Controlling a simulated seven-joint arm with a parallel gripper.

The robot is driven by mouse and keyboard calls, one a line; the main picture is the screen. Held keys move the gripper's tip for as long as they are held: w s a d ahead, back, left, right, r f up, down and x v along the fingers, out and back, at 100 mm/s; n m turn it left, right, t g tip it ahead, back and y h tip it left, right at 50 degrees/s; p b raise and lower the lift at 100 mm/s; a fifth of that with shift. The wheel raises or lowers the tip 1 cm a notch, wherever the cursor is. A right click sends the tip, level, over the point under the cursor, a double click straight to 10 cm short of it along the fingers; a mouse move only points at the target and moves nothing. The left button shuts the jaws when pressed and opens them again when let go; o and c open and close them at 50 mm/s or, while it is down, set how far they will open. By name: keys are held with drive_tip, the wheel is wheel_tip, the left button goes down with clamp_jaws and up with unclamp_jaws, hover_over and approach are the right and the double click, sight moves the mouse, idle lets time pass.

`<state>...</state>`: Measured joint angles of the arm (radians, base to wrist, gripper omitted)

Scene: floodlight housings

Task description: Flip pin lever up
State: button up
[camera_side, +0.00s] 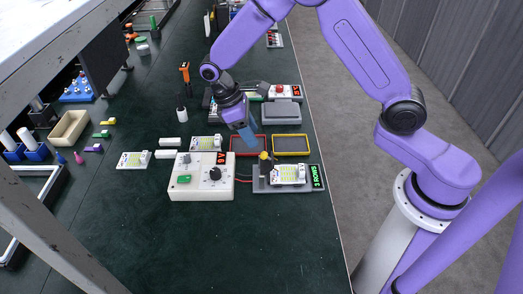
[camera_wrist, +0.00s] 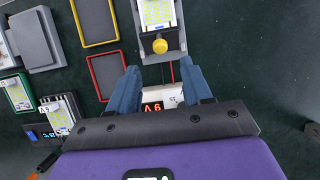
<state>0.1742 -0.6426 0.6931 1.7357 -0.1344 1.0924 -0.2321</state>
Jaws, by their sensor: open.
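The lever with a yellow knob (camera_side: 263,156) stands at the left end of a grey test fixture (camera_side: 259,186) that holds a white-and-yellow LED board (camera_side: 288,173). In the wrist view the yellow knob (camera_wrist: 160,46) is at the near end of the fixture (camera_wrist: 174,57), ahead of my fingers. My gripper (camera_side: 253,145) is open and empty, pointing down just behind and left of the knob, apart from it. In the wrist view my two blue fingers (camera_wrist: 160,74) are spread wide. The exact tilt of the lever is hard to tell.
A white control box (camera_side: 203,190) with a dial and red display stands left of the fixture, joined by red wires. A red-rimmed tray (camera_side: 233,151) and yellow-rimmed tray (camera_side: 291,152) lie behind. A grey box (camera_side: 282,112) is farther back. The table front is clear.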

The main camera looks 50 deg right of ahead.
sight(263, 154)
drive_tip(key=x, duration=0.8)
clamp_jaws()
